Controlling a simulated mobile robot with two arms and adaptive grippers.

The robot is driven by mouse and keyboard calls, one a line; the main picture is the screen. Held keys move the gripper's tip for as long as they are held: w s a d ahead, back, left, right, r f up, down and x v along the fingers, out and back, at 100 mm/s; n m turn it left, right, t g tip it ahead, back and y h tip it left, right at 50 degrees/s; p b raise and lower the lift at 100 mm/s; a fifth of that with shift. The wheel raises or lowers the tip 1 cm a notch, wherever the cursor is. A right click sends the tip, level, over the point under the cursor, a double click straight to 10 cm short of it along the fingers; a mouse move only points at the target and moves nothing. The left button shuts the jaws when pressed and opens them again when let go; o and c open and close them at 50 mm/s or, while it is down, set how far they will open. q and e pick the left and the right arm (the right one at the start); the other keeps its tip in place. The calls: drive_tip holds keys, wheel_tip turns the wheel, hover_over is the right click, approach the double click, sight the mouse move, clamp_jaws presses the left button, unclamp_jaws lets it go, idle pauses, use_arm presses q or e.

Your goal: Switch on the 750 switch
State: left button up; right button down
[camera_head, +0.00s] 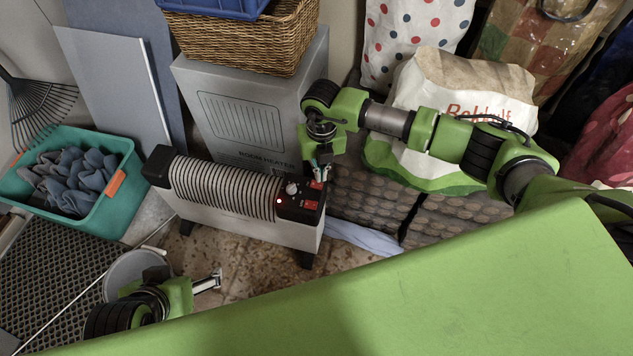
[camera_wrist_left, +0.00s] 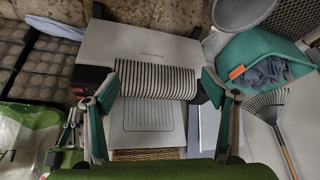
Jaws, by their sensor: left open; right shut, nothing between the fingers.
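The heater (camera_head: 225,190) is a white convector with a black slatted grille, standing on the floor. Its black control panel (camera_head: 299,206) at the right end has a dial (camera_head: 292,189) and two red switches, one nearer (camera_head: 311,205) and one farther (camera_head: 315,185). I cannot read which is marked 750. A small red light (camera_head: 279,201) glows on the panel. My right gripper (camera_head: 320,177) is shut and empty, its tips right at the farther switch; contact is unclear. My left gripper (camera_head: 214,281) is open and empty, low in front of the heater (camera_wrist_left: 150,82).
A grey room heater box (camera_head: 247,105) with a wicker basket (camera_head: 245,35) stands behind. A teal crate (camera_head: 115,197) of gloves is left, with a bucket (camera_head: 122,270) in front of it. Bags (camera_head: 440,110) and dark patterned blocks (camera_head: 365,205) are right.

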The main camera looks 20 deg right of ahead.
sight(320, 186)
drive_tip(key=shift+r+p, duration=0.35)
drive_tip(key=shift+r, duration=0.35)
drive_tip(key=shift+r+p, duration=0.95)
drive_tip(key=shift+p, duration=0.05)
use_arm(q)
drive_tip(key=s, duration=0.1)
drive_tip(key=s+a+g, duration=0.1)
drive_tip(key=s, duration=0.1)
drive_tip(key=s+r+g, duration=0.1)
drive_tip(key=shift+s+a+y, duration=0.15)
drive_tip(key=shift+s+y, duration=0.15)
drive_tip(key=shift+f, duration=0.1)
